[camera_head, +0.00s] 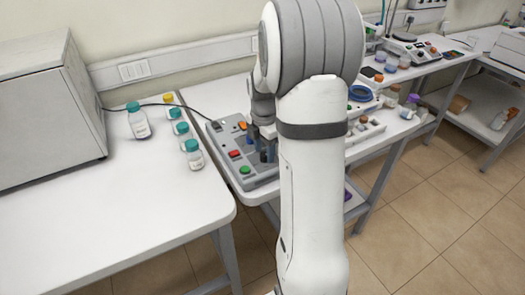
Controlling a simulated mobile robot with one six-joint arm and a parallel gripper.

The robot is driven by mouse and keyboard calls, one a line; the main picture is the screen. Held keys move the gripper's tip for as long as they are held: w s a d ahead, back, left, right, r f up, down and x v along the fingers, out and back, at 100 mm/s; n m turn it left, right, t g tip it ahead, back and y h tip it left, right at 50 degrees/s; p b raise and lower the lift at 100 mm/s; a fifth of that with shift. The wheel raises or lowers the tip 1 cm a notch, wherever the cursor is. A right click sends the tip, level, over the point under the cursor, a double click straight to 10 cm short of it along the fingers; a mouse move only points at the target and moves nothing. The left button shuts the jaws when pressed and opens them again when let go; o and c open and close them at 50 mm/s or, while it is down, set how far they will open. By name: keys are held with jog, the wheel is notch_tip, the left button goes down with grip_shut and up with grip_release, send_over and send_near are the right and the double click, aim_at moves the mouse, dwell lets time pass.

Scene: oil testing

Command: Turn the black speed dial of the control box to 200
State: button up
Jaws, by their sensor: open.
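The control box (225,140) is a grey unit on the table just left of my arm. On it I see a red button (235,154), a green button (245,170) and an orange part (242,126). My gripper (263,153) is over the right part of the box, partly hidden behind my own white arm. Its dark fingers point down and are open. I cannot make out the black speed dial or its setting; the gripper and arm cover that side of the box. I cannot tell whether the fingers touch anything.
Several teal-capped bottles (193,155) and a yellow-capped one stand left of the box. A large grey-white cabinet (45,115) is at far left. A black cable runs to the box. Small jars (391,63) and devices crowd the tables at right. The left table's front is clear.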

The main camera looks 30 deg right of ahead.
jog(key=shift+f, duration=0.55)
jog(key=c, duration=0.9)
jog(key=shift+a, duration=0.15)
jog(key=shift+c, duration=0.4)
